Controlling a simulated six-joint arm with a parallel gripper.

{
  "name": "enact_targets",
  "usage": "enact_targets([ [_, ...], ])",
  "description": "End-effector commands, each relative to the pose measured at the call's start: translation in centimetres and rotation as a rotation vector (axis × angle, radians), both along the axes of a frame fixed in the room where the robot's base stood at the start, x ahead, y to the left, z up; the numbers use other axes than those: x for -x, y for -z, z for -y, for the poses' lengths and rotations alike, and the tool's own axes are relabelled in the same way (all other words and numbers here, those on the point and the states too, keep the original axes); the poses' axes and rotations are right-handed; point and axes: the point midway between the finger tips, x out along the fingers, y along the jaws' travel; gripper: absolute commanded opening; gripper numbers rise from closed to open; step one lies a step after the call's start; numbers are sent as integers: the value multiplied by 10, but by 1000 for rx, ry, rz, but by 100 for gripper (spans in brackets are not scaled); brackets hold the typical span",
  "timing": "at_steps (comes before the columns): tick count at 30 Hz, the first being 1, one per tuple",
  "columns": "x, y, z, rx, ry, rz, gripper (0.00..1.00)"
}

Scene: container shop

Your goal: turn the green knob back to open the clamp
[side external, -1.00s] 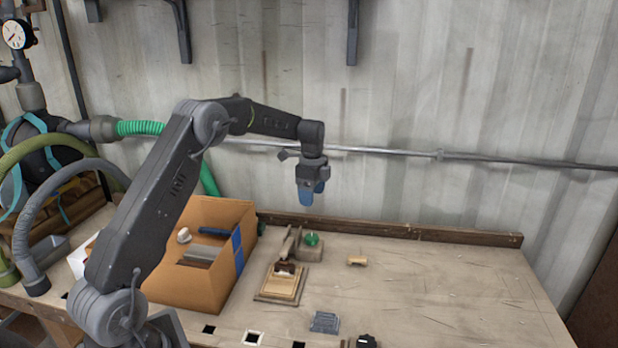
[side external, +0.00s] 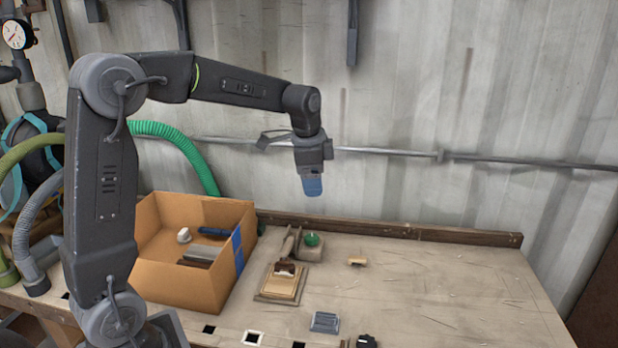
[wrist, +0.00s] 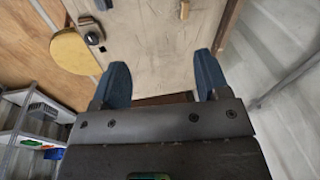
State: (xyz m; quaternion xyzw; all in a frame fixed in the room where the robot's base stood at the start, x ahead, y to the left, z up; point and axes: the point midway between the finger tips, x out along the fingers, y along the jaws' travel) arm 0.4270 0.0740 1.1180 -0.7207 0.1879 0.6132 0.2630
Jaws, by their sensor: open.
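The green knob (side external: 312,239) sits on a small greyish block on the bench, just right of a wooden fixture (side external: 280,283) with a dark brown piece on it. I take these as the clamp, but its jaws are too small to make out. My gripper (side external: 313,192) hangs in the air above the knob, clearly apart from it, with blue fingers pointing down. In the wrist view my gripper (wrist: 160,68) has its two blue fingers apart, with nothing between them. The green knob is not seen in the wrist view.
A cardboard box (side external: 180,285) with several items stands left of the fixture. A small yellowish block (side external: 357,261) lies right of the knob. A grey-blue piece (side external: 325,322) and a black knob (side external: 367,341) are at the front. A wooden rail (side external: 450,235) edges the back; the bench's right side is clear.

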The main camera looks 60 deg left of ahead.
Motion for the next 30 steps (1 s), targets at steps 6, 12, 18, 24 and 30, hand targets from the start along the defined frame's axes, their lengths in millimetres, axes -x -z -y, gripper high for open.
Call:
enact_targets([
  [6, 20, -12, 18, 10, -60, 34, 69],
  [12, 28, -15, 24, 14, -84, 46, 69],
  [18, 28, -15, 24, 15, -87, 46, 69],
  [24, 22, -12, 19, 16, -93, 38, 69],
  [30, -23, 18, -22, 31, -153, -30, 69],
])
